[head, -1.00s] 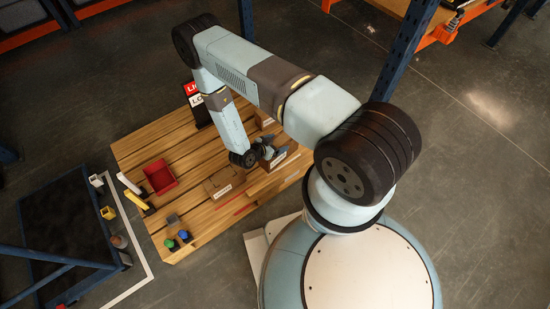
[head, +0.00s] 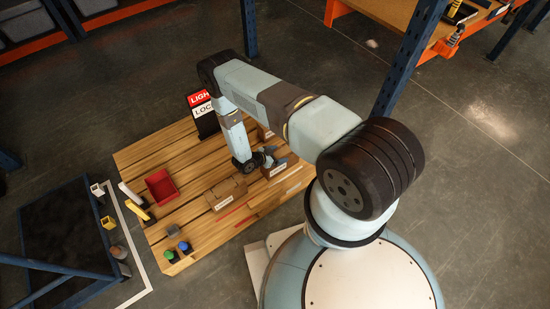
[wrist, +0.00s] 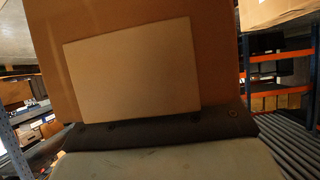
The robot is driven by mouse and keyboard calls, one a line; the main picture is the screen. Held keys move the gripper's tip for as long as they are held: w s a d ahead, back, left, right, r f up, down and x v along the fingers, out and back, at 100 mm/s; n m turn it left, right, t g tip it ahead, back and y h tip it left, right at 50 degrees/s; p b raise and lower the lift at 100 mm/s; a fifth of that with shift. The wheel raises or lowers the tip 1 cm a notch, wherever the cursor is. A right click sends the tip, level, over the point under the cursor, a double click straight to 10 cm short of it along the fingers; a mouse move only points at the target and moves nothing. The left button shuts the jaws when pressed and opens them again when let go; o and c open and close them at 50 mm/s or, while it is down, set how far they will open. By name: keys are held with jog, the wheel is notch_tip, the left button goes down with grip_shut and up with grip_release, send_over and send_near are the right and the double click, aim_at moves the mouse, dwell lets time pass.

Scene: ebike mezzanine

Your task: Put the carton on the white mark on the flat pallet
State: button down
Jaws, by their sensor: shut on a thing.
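The flat wooden pallet (head: 150,155) lies on the floor left of my base. My gripper (head: 268,158) is over its right part, shut on a brown carton (head: 280,168) with a pale label. In the wrist view the carton (wrist: 220,60) fills the middle, upright against the gripper, with a large pale panel facing the camera. Whether the carton touches the boards cannot be told. A small pale patch (head: 293,188) shows on the pallet near its right edge; I cannot tell if it is the white mark.
Another brown carton (head: 226,195) lies on the pallet left of my gripper. A red bin (head: 161,186), blue and green items (head: 178,246) and a red-and-white sign (head: 201,108) are also there. A dark cart (head: 62,235) stands at left. A blue rack post (head: 405,55) rises behind my arm.

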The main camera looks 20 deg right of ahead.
jog(key=w+f, duration=0.3)
jog(key=shift+w+d+f, duration=0.1)
jog(key=shift+d+f, duration=0.2)
jog(key=shift+f, duration=0.1)
jog(key=shift+w+f, duration=0.15)
jog(key=shift+f, duration=1.5)
grip_release()
jog(key=v, duration=1.2)
